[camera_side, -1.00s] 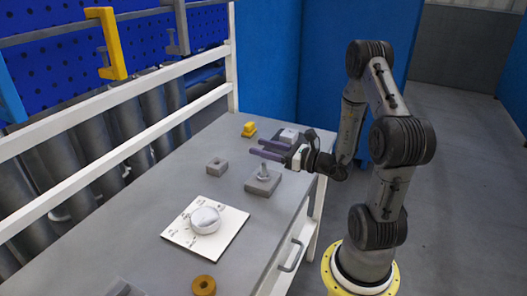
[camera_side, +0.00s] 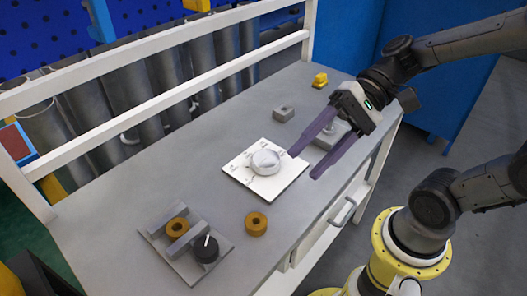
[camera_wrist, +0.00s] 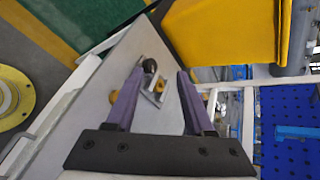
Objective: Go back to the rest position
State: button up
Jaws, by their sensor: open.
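My gripper (camera_side: 307,164) is open and empty, in the air over the right side of the table in the side view. Its two long purple fingers point down and left. A round grey shell (camera_side: 265,161) sits on a white marked plate (camera_side: 243,179) just left of the fingertips in the picture; a gap shows between them. In the wrist view the fingers of my gripper (camera_wrist: 161,75) are spread wide with nothing between them close up. I cannot make out the shell in the wrist view.
A grey fixture (camera_side: 158,240) with a black knob (camera_side: 205,250) and a loose brass ring (camera_side: 255,223) lie at the front. A grey block (camera_side: 283,114) and a yellow piece (camera_side: 320,80) stand farther back. Another grey block (camera_side: 330,138) is partly behind my fingers. A white rail (camera_side: 150,97) borders the table.

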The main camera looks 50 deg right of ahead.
jog(key=s+d+f+n+h, duration=0.3)
jog(key=s+d+n+h, duration=0.2)
jog(key=s+n+h, duration=0.1)
jog(key=w+d+n+t+h, duration=0.2)
jog(key=d+h, duration=0.3)
jog(key=d, duration=0.4)
jog(key=shift+w+d+r+n+t, duration=0.2)
jog(key=shift+d+r+n+t, duration=0.15)
jog(key=shift+n+t, duration=0.15)
jog(key=shift+o, duration=0.2)
dwell(0.5)
